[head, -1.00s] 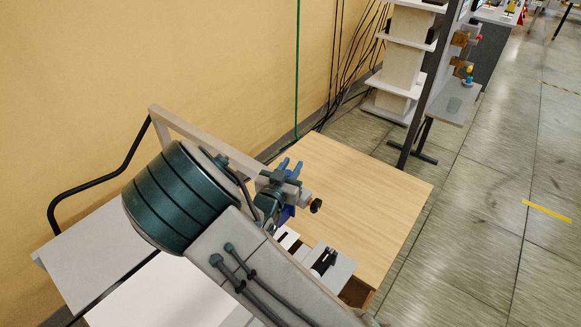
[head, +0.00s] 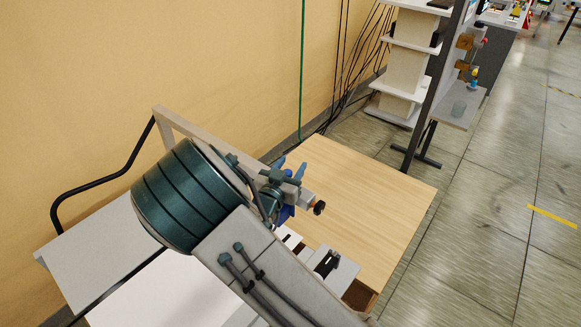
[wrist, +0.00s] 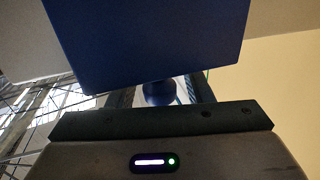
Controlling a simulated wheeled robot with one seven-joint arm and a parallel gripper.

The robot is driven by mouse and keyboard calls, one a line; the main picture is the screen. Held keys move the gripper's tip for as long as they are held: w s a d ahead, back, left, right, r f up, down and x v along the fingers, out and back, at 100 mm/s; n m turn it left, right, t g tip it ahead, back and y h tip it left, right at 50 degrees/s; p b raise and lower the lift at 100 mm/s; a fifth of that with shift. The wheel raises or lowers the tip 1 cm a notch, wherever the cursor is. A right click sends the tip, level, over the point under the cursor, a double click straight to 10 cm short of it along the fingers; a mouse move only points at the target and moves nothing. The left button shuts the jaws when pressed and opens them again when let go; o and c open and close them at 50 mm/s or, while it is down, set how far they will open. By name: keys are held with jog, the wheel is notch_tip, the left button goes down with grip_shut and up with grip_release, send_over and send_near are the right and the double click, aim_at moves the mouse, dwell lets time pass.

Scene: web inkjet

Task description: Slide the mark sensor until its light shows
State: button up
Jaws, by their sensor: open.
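A large blue block (wrist: 150,40), seemingly the mark sensor's body, fills the top of the wrist view. A round blue knob (wrist: 159,92) shows below it, between the dark fingers of my gripper (wrist: 160,94), whose tips are hidden behind the block. In the head view, my gripper (head: 290,168) is open beside the pale crossbar, with a small blue part (head: 286,213) just below. I cannot tell whether the fingers touch the knob. A white strip and green dot (wrist: 171,161) glow on the grey housing at the bottom of the wrist view, seemingly my gripper's own. I see no clear sensor light.
The pale crossbar (head: 205,135) ends near a dark knob with orange (head: 319,208). A wooden tabletop (head: 365,205) lies clear to its right. White panels (head: 95,250) lie at the left, by a bent black rail (head: 95,190). Shelves (head: 410,65) stand behind; floor is open at right.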

jog(key=b+v, duration=0.2)
jog(key=v, duration=1.1)
jog(key=shift+s+a, duration=0.15)
jog(key=shift+s, duration=0.2)
jog(key=shift+w, duration=0.1)
jog(key=w+g+y, duration=0.2)
jog(key=w+y, duration=0.1)
jog(key=w+d+f+g+y, duration=0.1)
jog(key=shift+w+d+g, duration=0.15)
jog(key=shift+w+g, duration=0.15)
jog(key=shift+w+d+r+g+y, duration=0.1)
jog(key=shift+g+y, duration=0.1)
jog(key=shift+y, duration=0.3)
jog(key=shift+w+d+r+g+y, duration=0.1)
jog(key=shift+g+y, duration=0.1)
jog(key=shift+y, duration=0.3)
jog(key=s+d+r+n+g, duration=0.2)
jog(key=s+d+r+g, duration=0.2)
jog(key=s+d, duration=0.5)
jog(key=s+d+r+n+g+y, duration=0.1)
jog(key=s+d+r+g, duration=0.3)
jog(key=s+d, duration=0.6)
jog(key=shift+s+d+r+n+g, duration=0.15)
jog(key=shift+s+d+n+g, duration=0.2)
jog(key=shift+s+n+g, duration=0.35)
jog(key=shift+s, duration=0.1)
